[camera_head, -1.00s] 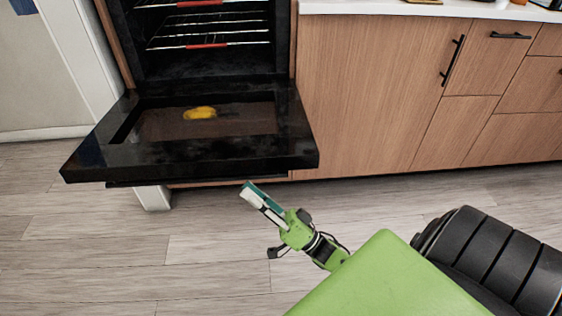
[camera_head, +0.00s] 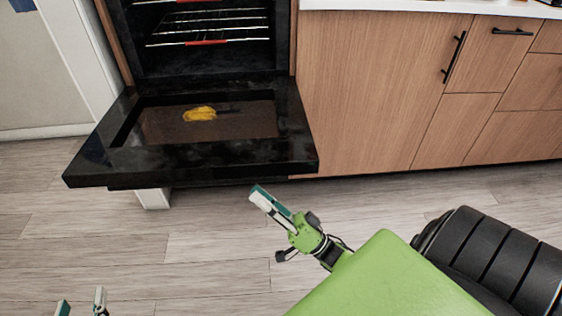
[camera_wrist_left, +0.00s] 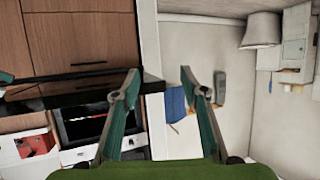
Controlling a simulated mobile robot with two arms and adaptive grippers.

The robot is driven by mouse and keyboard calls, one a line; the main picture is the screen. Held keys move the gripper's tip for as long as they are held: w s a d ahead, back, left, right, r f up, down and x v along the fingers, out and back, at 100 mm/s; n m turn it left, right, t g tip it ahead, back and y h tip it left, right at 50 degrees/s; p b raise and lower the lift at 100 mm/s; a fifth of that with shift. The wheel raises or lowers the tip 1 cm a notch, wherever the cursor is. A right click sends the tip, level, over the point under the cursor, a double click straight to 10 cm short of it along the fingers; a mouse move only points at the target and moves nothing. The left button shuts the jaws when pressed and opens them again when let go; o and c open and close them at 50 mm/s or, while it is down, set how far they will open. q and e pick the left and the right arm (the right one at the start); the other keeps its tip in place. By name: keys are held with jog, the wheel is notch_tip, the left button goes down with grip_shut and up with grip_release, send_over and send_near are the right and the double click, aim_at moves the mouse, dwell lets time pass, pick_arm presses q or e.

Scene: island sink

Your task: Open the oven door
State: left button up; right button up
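The black oven door (camera_head: 235,155) is folded down and lies roughly level in front of the oven cavity (camera_head: 205,55), which shows wire racks. My left gripper (camera_head: 81,300) is at the bottom left, in front of and apart from the door. Its fingers are spread with nothing between them; the left wrist view shows the same gap (camera_wrist_left: 160,85). My right gripper (camera_head: 259,191) is below the door's near right corner, holding nothing visible. Its fingers overlap in this view, so their gap cannot be judged.
Wooden cabinets (camera_head: 375,90) with black handles stand right of the oven under a white counter (camera_head: 420,9). A yellow patch (camera_head: 200,114) shows on the door's glass. The wooden floor (camera_head: 200,245) in front is clear. The left wrist view also shows a hanging blue cloth (camera_wrist_left: 176,104).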

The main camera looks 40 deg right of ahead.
pick_arm(q)
notch_tip(320, 180, up, 16)
jog(key=w+d+t+h+b, duration=0.1)
jog(key=d+t+h+b, duration=0.1)
jog(key=t, duration=0.5)
jog(key=shift+w+d+f+t+h+b, duration=0.25)
jog(key=shift+t+h+b, duration=0.15)
jog(key=shift+b, duration=0.1)
pick_arm(e)
jog(key=v, duration=0.6)
jog(key=shift+w+d+f, duration=0.15)
jog(key=shift+d+f, duration=0.15)
jog(key=shift+f, duration=0.05)
pick_arm(q)
jog(key=shift+f, duration=0.15)
